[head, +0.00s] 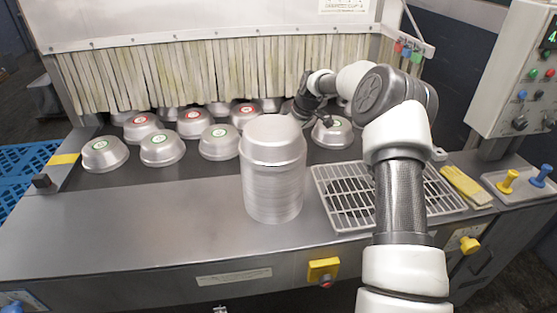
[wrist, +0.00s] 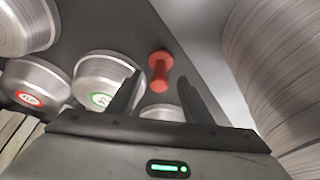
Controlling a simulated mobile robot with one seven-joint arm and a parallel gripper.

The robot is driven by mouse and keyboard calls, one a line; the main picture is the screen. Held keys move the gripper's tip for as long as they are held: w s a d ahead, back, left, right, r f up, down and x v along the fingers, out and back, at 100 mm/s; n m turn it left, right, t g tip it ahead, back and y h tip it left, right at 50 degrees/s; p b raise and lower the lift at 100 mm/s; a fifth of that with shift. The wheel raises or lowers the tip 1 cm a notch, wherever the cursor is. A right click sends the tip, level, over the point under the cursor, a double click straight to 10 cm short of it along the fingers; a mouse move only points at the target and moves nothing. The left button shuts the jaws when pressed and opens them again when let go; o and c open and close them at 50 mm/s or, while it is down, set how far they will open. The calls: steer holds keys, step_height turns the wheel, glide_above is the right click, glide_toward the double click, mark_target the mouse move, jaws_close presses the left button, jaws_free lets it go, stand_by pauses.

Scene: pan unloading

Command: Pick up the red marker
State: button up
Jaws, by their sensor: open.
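The red marker (wrist: 159,72), a small peg with a rounder knob end, shows in the wrist view beyond my fingertips, near the middle of the gap between them. I cannot make it out in the head view, where my arm and the pans are around that spot. My gripper (wrist: 157,84) is open, with two dark fingers spread and nothing between them that I can see held. In the head view my gripper (head: 318,110) is low over the pans, near the strip curtain.
Several upturned metal pans with red or green labels (head: 219,143) crowd the belt around my gripper. A tall pan stack (head: 272,185) stands close by, in front. A wire rack (head: 343,200) lies right of it. Yellow (head: 507,182) and blue (head: 541,176) pegs stand far right.

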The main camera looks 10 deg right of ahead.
steer(key=shift+p+x, duration=0.3)
steer(key=shift+x, duration=2.5)
steer(key=shift+w+a+r, duration=0.1)
steer(key=shift+w, duration=0.05)
jaws_close()
